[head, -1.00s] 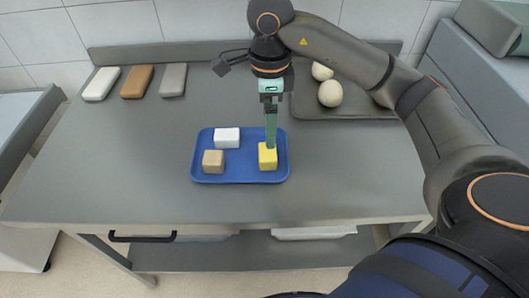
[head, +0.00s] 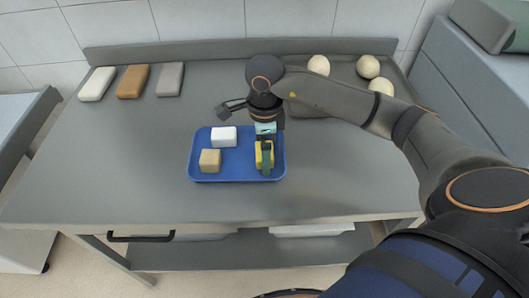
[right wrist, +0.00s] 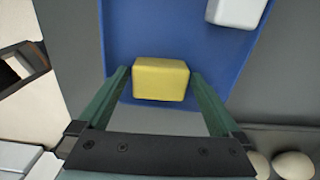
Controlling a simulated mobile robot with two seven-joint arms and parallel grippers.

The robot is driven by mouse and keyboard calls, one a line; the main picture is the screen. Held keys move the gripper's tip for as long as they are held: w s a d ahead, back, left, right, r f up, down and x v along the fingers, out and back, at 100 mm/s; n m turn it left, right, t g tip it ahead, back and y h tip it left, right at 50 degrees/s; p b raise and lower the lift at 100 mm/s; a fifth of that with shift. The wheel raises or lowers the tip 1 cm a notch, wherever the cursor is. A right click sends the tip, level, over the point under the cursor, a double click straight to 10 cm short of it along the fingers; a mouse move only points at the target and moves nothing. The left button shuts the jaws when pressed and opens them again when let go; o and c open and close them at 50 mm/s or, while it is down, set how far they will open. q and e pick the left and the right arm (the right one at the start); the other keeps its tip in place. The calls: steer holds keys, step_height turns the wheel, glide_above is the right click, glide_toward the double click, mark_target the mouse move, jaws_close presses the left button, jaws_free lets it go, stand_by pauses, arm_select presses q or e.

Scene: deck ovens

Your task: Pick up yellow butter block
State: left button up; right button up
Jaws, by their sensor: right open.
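The yellow butter block (head: 258,160) sits at the right side of the blue tray (head: 222,177), partly hidden by my right gripper in the head view. My right gripper (head: 265,165) is down at the block with its fingers on either side of it. In the right wrist view the yellow block (right wrist: 161,79) lies between the two green fingertips of the right gripper (right wrist: 160,85), with a small gap showing at each side. The jaws are open and hold nothing. My left gripper is not in view.
A white block (head: 223,137) and a tan block (head: 210,160) share the tray. Several pale dough balls (head: 367,67) lie on a grey tray at the back right. White, brown and grey bars (head: 133,81) lie at the back left. The left tabletop is clear.

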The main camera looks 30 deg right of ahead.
steer(key=shift+c, duration=0.2)
steer(key=c, duration=1.3)
steer(key=shift+r, duration=0.15)
